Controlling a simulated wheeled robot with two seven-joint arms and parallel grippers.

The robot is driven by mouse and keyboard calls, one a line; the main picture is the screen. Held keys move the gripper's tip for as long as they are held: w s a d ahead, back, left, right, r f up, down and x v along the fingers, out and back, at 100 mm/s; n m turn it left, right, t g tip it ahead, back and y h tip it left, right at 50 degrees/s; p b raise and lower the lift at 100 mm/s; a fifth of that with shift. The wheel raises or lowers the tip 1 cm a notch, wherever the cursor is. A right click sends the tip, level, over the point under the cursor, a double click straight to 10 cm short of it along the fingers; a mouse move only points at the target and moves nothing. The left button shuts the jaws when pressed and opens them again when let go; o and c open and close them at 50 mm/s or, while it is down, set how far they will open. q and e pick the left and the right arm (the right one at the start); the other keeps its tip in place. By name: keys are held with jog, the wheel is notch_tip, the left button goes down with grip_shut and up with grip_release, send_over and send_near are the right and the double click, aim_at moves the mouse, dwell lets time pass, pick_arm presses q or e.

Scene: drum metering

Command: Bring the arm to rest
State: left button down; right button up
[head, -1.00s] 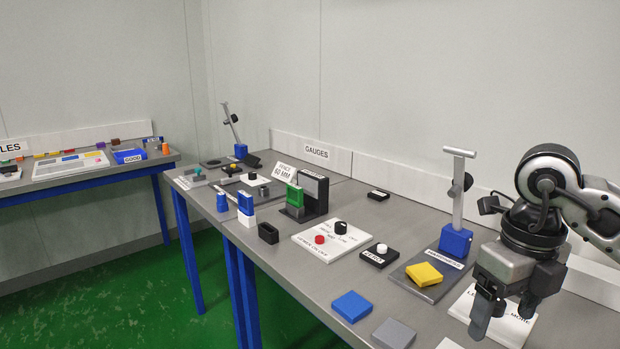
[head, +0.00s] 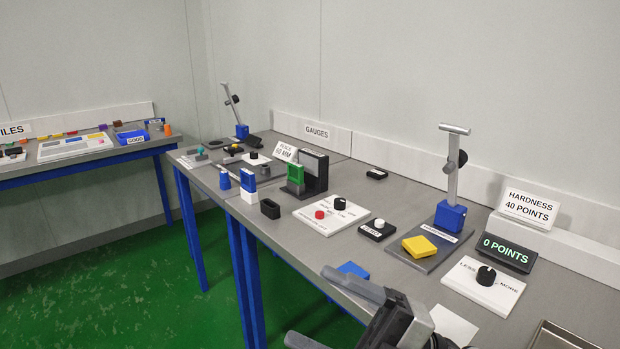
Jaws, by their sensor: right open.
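My right gripper (head: 318,308) is at the bottom of the head view, in front of the table's near edge. Its two grey fingers are spread apart with nothing between them. It partly hides a blue square block (head: 352,270). The rest of the right arm is mostly out of view below. My left gripper is not in view.
The grey gauge table (head: 385,200) carries a blue-based stand (head: 450,216), a yellow block (head: 419,245), a black-knob plate (head: 484,288), a display reading 0 POINTS (head: 506,252) and a HARDNESS 40 POINTS sign (head: 530,207). A tray (head: 565,337) lies at bottom right. Green floor is open at left.

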jog(key=w+d+f+m+t+h, duration=0.1)
jog(key=d+f+m+t+h, duration=0.45)
jog(key=m, duration=0.55)
jog(key=w+d+f+m+t+h, duration=0.2)
jog(key=d+f+m+t+h, duration=0.1)
jog(key=f+m+t+h, duration=0.55)
jog(key=s+d+f+m+g+h, duration=0.2)
jog(key=s+f+m+g, duration=0.2)
jog(key=f, duration=0.4)
jog(key=s+d+f+m+g+h, duration=0.2)
jog(key=s+f+m+g, duration=0.2)
jog(key=s+f, duration=0.2)
notch_tip(320, 180, down, 2)
jog(key=shift+s+g+h, duration=0.3)
jog(key=shift+s+h, duration=0.1)
